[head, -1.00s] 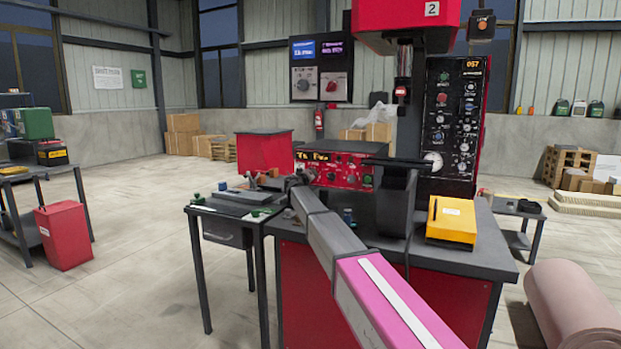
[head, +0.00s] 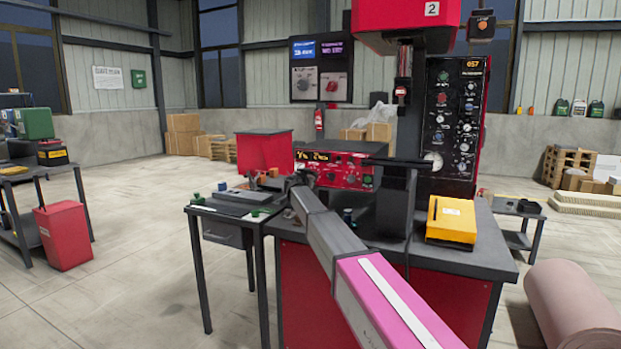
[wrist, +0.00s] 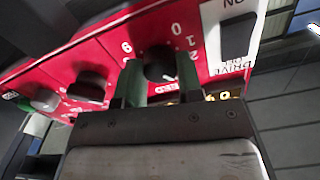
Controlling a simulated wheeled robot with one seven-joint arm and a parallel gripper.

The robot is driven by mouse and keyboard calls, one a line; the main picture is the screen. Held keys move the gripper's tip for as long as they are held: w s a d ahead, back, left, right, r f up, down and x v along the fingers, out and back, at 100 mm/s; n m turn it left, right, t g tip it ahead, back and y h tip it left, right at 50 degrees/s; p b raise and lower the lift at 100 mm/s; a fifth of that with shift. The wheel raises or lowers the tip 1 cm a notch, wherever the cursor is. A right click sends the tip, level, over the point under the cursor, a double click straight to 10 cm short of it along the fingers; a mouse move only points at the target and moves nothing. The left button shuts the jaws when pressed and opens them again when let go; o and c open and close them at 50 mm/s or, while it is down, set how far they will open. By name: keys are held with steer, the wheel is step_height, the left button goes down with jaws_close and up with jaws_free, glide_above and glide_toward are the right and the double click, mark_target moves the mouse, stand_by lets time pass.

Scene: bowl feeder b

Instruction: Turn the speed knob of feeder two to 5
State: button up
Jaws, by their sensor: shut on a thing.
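The red control panel (head: 338,171), under a dark top, stands on the bench in the head view. My gripper (wrist: 158,76) has green fingers, one on each side of a round black knob (wrist: 160,62) on the red panel. It is shut on the knob. Numbers 0, 1 and 2 are readable around this knob, and the panel looks turned over in the wrist view. The knob's pointer and part of its lettering are hidden or blurred, so I cannot read its setting. In the head view my arm hides the fingertips at the panel's left.
A yellow box (head: 451,221) stands on the bench at right, near a dark column.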

steer(key=m, duration=0.9)
steer(key=shift+m, duration=0.4)
stand_by(0.4)
steer(key=o, duration=0.9)
steer(key=shift+o, duration=0.2)
steer(key=shift+s, duration=0.1)
